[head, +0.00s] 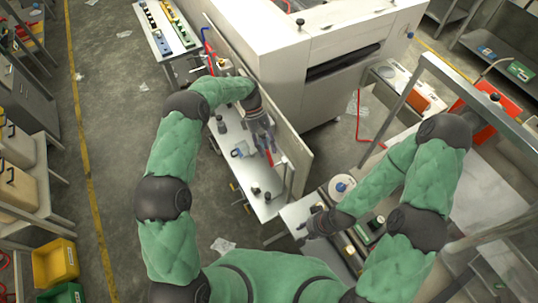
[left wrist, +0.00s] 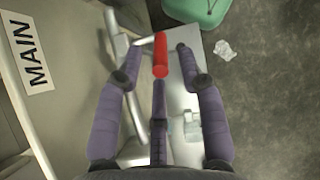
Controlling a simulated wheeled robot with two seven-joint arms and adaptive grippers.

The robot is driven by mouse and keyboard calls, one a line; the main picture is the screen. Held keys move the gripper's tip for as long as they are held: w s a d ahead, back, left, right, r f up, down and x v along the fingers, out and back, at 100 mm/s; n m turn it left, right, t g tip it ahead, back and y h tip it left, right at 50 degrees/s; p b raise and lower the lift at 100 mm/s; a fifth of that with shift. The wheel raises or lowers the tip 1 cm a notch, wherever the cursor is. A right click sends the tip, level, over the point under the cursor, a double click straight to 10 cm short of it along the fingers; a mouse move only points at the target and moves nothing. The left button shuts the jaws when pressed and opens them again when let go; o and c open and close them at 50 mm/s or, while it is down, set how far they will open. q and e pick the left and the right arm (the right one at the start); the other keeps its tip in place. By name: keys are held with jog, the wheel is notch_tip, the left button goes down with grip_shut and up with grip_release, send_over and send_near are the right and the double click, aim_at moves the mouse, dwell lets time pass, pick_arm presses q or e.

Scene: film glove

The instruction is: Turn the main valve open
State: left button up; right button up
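The valve's red handle (left wrist: 160,54) stands in the left wrist view, near a white panel with a MAIN label (left wrist: 33,55). My left gripper (left wrist: 158,52) is open. Its two outer fingers are spread on either side of the handle, and a middle finger points at it from below in the picture. I cannot tell whether any finger touches it. In the head view, my left gripper (head: 268,148) is over the narrow white bench by the panel. My right gripper (head: 303,228) is over the right-hand worktop, its fingers apparently spread and empty.
The panel (head: 296,150) stands upright along the narrow bench (head: 265,205), which holds small fittings. A large white machine (head: 300,60) is behind. A disc-shaped item (head: 342,187) lies near my right forearm. Yellow (head: 54,262) and green bins stand at the lower left. Floor at left is mostly clear.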

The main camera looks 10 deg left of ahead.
pick_arm(q)
jog(key=v, duration=0.7)
jog(key=shift+r, duration=0.25)
jog(key=shift+w+a, duration=0.15)
